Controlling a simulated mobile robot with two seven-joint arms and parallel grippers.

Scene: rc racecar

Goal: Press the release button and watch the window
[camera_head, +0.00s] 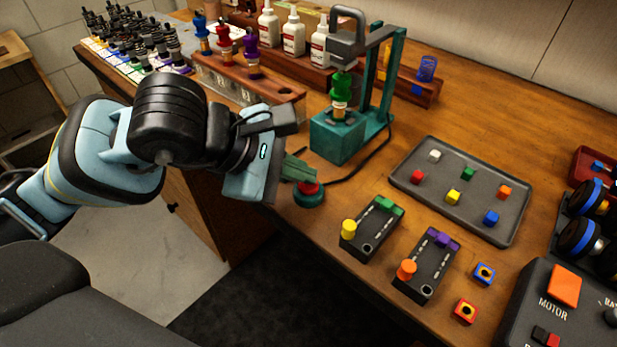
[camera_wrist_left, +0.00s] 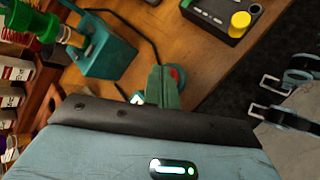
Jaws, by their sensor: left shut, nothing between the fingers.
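The release button is a red cap on a round teal base (camera_head: 309,195), near the table's front edge. My left gripper (camera_head: 300,172) is shut and empty, its green fingertips right at the red cap. I cannot tell whether they touch or press it. In the left wrist view the red cap (camera_wrist_left: 177,76) shows partly behind the fingers (camera_wrist_left: 162,88). A teal press stand (camera_head: 342,138) stands behind the button, with a green-topped bottle (camera_head: 341,92) under its grey head. Its cable runs towards the button. I cannot make out which part is the window.
Two dark modules (camera_head: 371,230) with coloured knobs lie right of the button. A grey tray (camera_head: 410,190) with coloured cubes is behind them. A wooden rack (camera_head: 240,90) with coloured bottles stands at the back left. A motor control box (camera_head: 530,305) is at the right.

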